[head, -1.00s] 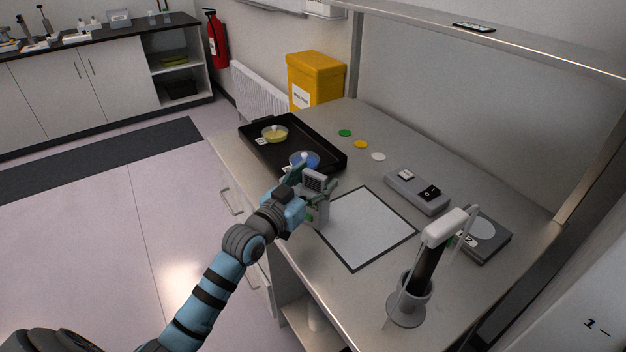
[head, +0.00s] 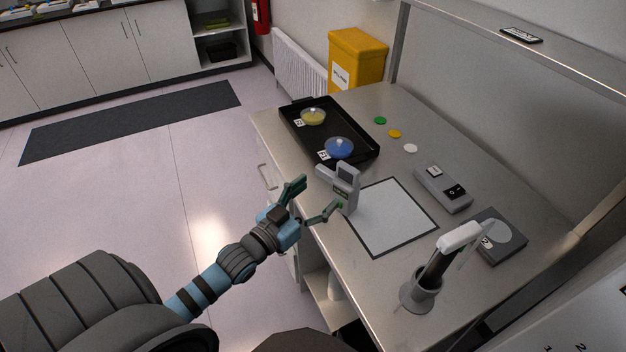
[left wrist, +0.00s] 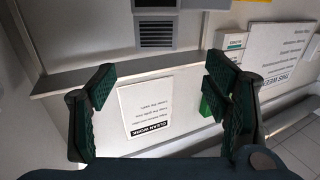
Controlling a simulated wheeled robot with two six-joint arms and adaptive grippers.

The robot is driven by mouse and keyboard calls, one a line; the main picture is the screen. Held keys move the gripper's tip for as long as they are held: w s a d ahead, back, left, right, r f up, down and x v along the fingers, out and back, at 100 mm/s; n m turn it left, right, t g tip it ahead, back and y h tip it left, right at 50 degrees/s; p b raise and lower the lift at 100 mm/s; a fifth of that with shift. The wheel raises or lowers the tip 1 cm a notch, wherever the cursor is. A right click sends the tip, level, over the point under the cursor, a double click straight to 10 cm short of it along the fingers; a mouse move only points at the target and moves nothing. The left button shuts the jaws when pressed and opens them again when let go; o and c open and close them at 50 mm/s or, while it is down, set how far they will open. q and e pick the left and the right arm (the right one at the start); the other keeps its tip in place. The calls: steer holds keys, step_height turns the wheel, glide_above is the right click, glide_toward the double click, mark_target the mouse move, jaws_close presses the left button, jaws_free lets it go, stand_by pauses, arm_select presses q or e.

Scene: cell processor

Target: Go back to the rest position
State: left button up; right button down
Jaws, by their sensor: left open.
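My left gripper (head: 320,195) is open and empty, at the near-left edge of the bench (head: 330,235). It also shows in the left wrist view (left wrist: 160,76), fingers wide apart with nothing between them. A grey upright device (head: 346,188) stands on the bench just beyond the fingers, beside the bordered white mat (head: 392,217). One fingertip looks close to its base; I cannot tell the gap. My right gripper is not in view.
A black tray (head: 300,129) holds a yellow dish (head: 313,117) and a blue dish (head: 339,148). A grey stand with a white-topped tool (head: 420,290) is near the front, beside a flat grey device (head: 497,237). Open floor (head: 110,205) lies left.

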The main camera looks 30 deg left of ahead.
arm_select(q)
steer(key=shift+s+d+f, duration=0.15)
steer(key=shift+s+f, duration=0.1)
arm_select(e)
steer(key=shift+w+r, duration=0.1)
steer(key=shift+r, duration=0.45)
arm_select(q)
steer(key=s+a+f+g+y, duration=0.1)
steer(key=s+a+f+g, duration=0.25)
steer(key=f, duration=0.55)
steer(key=s+a+f+g+y, duration=0.2)
steer(key=s+f, duration=0.2)
steer(key=f, duration=0.6)
steer(key=s+a+f+g+y, duration=0.1)
steer(key=s+a+f+g, duration=0.2)
steer(key=f, duration=0.6)
steer(key=s+d+f+g+b, duration=0.2)
steer(key=s+f+g, duration=0.3)
steer(key=s+f, duration=0.85)
steer(key=s+d+f+g, duration=0.1)
steer(key=s+d+f, duration=0.1)
steer(key=s+d, duration=0.2)
steer(key=s+d+f+n+g+h+b, duration=0.1)
steer(key=s+d+f+g, duration=0.1)
steer(key=s, duration=0.9)
steer(key=shift+d+f, duration=0.7)
steer(key=shift+d, duration=0.35)
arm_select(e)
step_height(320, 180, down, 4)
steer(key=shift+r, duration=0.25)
